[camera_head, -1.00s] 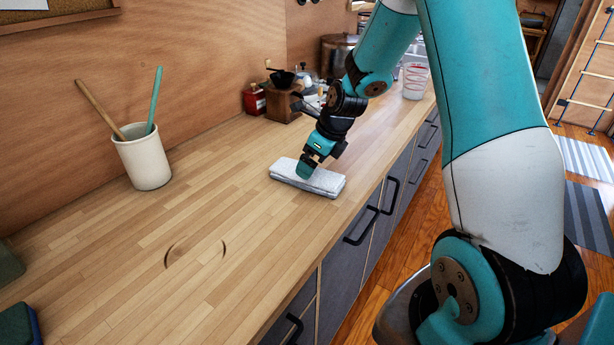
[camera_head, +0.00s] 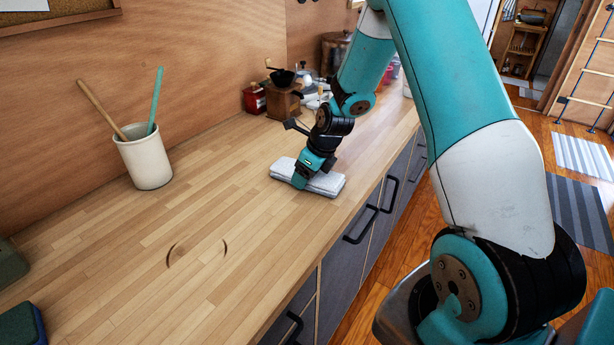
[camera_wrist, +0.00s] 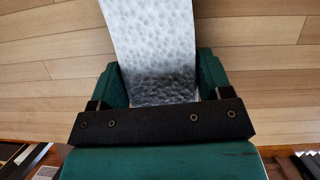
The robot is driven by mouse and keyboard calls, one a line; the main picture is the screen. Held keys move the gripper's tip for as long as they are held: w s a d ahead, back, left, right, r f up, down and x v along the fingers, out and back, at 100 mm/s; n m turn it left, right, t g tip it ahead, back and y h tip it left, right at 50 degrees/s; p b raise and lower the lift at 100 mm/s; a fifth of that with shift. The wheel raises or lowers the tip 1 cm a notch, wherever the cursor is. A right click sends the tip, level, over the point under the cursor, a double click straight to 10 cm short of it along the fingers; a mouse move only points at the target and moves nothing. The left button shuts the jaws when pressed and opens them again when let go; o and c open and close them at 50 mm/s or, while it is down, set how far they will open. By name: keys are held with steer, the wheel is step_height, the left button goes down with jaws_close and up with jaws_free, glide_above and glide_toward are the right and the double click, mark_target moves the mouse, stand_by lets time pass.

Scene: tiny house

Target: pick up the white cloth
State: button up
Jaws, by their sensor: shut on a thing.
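The white cloth (camera_head: 328,184) is a folded, flat pad lying on the wooden counter near its front edge. In the wrist view the textured cloth (camera_wrist: 152,40) runs between the two green fingers of my gripper (camera_wrist: 155,82), one finger against each side. The gripper is shut on the cloth. The cloth appears to rest on the counter still; the undersides of the fingertips are hidden.
The wooden counter (camera_head: 130,245) is mostly clear in front. A white cup (camera_head: 146,162) with two sticks stands at the left. A coffee grinder (camera_head: 284,97) and a red tin (camera_head: 254,99) stand behind the cloth. Drawers with dark handles (camera_head: 361,226) lie below the counter edge.

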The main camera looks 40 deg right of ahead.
step_height(320, 180, up, 20)
steer(key=shift+b, duration=0.35)
